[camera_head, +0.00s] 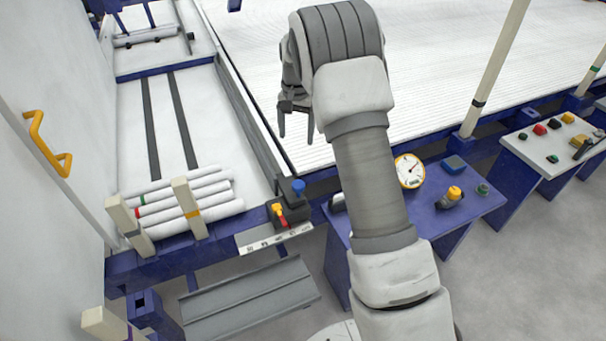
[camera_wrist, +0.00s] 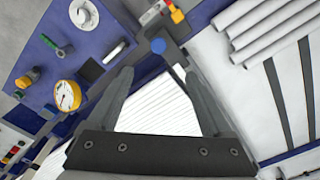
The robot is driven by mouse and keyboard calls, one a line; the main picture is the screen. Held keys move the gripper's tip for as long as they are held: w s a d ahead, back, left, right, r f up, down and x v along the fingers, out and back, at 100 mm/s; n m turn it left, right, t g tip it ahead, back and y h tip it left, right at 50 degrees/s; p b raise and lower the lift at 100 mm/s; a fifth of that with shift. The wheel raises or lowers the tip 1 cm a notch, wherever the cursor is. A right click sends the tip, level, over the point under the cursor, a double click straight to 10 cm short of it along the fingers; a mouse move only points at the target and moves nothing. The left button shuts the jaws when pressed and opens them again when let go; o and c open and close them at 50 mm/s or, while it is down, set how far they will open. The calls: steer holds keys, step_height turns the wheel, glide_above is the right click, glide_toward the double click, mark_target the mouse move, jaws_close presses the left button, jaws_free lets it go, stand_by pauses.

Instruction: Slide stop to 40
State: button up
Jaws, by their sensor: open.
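The stop (camera_head: 291,214) is a dark block with a blue knob (camera_head: 298,186) and a yellow-and-red lever (camera_head: 279,214). It sits at the front right corner of the white bed, beside a pale scale strip (camera_head: 273,241) whose numbers are too small to read. In the wrist view the blue knob (camera_wrist: 158,46) shows just beyond the fingertips, with the lever (camera_wrist: 177,14) above it. My gripper (camera_head: 297,120) is open and empty, above the bed's right rail and apart from the stop. Its fingers also show in the wrist view (camera_wrist: 155,75).
Several white pipes (camera_head: 190,200) lie left of the stop between upright posts (camera_head: 189,208). A blue table (camera_head: 440,215) with a yellow dial gauge (camera_head: 409,170) stands to the right. A grey trough (camera_head: 250,298) lies below the bed's front edge. A yellow handle (camera_head: 45,145) juts from the left wall.

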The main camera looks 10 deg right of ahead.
mark_target(298, 184)
steer(key=f+b, duration=0.1)
steer(key=f, duration=0.6)
steer(key=w+f+b, duration=0.1)
steer(key=f, duration=0.5)
steer(key=f+b, duration=0.1)
steer(key=f, duration=0.6)
steer(key=shift+w+d+f, duration=0.3)
steer(key=shift+f, duration=0.05)
jaws_close()
